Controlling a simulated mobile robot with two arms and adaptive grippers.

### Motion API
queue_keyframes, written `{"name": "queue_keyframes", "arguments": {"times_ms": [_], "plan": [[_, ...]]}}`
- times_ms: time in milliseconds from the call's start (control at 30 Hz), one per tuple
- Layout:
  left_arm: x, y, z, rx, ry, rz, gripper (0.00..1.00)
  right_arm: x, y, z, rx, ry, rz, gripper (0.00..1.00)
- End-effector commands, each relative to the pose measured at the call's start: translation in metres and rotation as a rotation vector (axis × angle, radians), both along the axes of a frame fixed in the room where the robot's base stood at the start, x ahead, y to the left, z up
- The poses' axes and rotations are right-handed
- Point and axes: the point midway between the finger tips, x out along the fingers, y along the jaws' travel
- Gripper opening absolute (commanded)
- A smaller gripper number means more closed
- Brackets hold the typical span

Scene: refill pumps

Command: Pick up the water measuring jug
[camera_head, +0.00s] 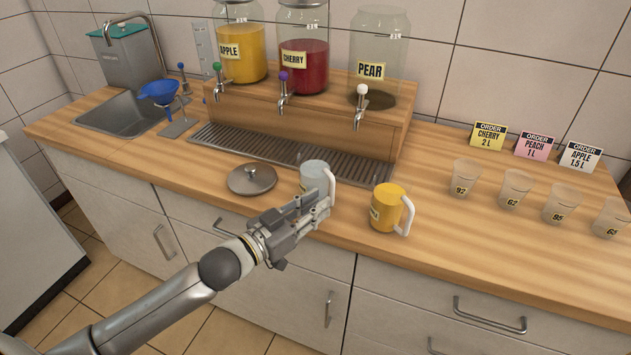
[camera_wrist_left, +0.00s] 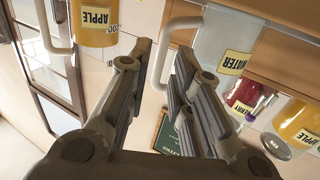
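The water measuring jug (camera_head: 314,176) is pale and stands upright near the counter's front edge, with its white handle on its right side. In the left wrist view the jug (camera_wrist_left: 222,42) shows at the upper right with a yellow WATER label. My left gripper (camera_head: 324,203) is at the jug's handle side, in front of it. In the wrist view the left gripper's fingers (camera_wrist_left: 158,75) are apart, and the jug's handle (camera_wrist_left: 163,50) shows between their tips. I cannot tell whether a finger touches it. My right gripper is not in view.
A yellow apple jug (camera_head: 384,208) stands close on the right. A metal lid (camera_head: 252,179) lies on the left. Behind are a drip grate (camera_head: 290,152) and several dispensers, including the empty-looking pear one (camera_head: 378,55). Several plastic cups (camera_head: 514,188) stand at the right.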

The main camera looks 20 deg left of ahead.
Motion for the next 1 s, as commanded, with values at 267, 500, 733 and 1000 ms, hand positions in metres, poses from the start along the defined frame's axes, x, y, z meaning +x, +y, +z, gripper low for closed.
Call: {"name": "queue_keyframes", "arguments": {"times_ms": [267,500,733,1000], "plan": [[0.012,-0.006,0.002,0.000,0.000,0.000,0.20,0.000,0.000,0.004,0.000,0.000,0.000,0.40],[0.040,-0.018,0.004,0.000,-0.001,0.000,0.20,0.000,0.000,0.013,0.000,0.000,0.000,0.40],[0.051,-0.024,0.002,0.000,0.001,-0.002,0.20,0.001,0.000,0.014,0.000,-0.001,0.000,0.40],[0.051,-0.024,0.002,0.001,0.002,-0.001,0.13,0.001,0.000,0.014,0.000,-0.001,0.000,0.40]]}}
